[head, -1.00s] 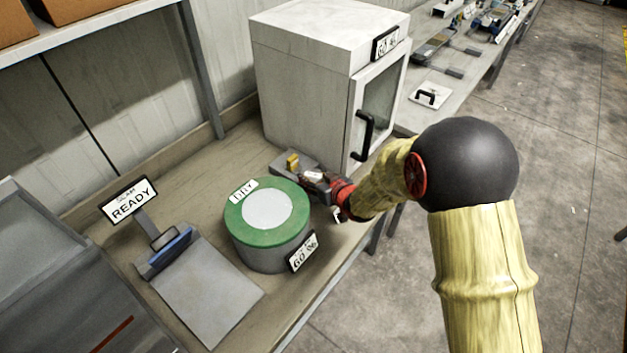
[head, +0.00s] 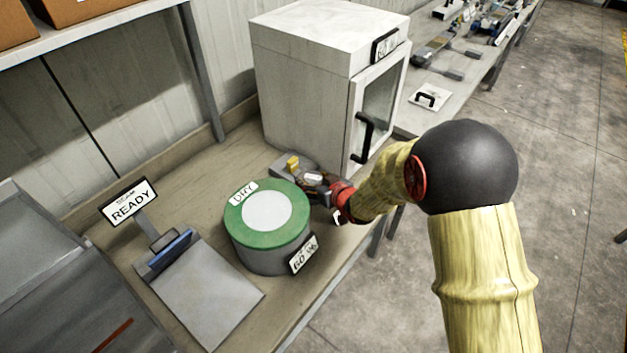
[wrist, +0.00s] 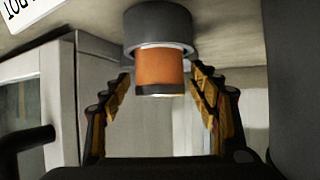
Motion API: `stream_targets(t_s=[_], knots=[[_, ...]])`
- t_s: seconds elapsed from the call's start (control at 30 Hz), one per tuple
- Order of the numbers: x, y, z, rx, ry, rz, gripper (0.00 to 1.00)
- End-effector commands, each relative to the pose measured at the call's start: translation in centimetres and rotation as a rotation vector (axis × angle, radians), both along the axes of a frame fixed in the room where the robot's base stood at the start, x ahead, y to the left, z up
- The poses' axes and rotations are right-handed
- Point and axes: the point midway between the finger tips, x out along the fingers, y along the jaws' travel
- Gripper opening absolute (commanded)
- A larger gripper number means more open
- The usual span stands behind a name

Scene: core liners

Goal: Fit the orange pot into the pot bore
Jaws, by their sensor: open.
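In the wrist view, which appears upside down, the orange pot (wrist: 160,70) has one end at or in a grey round collar (wrist: 158,28) on the bench. How deep it sits I cannot tell. My gripper (wrist: 160,82) is open, with one finger on each side of the pot and gaps showing beside it. In the head view my gripper (head: 325,188) is low over the bench, between the green-topped drum (head: 283,226) and the white cabinet. A grey fixture with a yellow block (head: 292,162) lies just beyond it; the pot is not clear there.
The white cabinet (head: 305,80) with a dark handle (head: 363,138) stands close behind my gripper. The drum stands close on the left. A grey plate with a READY sign (head: 131,202) lies further left. The bench's front edge is near my wrist.

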Motion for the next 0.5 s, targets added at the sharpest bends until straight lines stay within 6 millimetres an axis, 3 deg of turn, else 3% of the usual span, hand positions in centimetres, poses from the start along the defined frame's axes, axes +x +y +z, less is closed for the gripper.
stream_targets(t_s=[0.17,0.5], knots=[[-1.0,-0.6,1.1,0.0,0.0,-0.001,0.61],[-6.2,-3.6,4.5,0.0,-0.002,-0.002,0.61]])
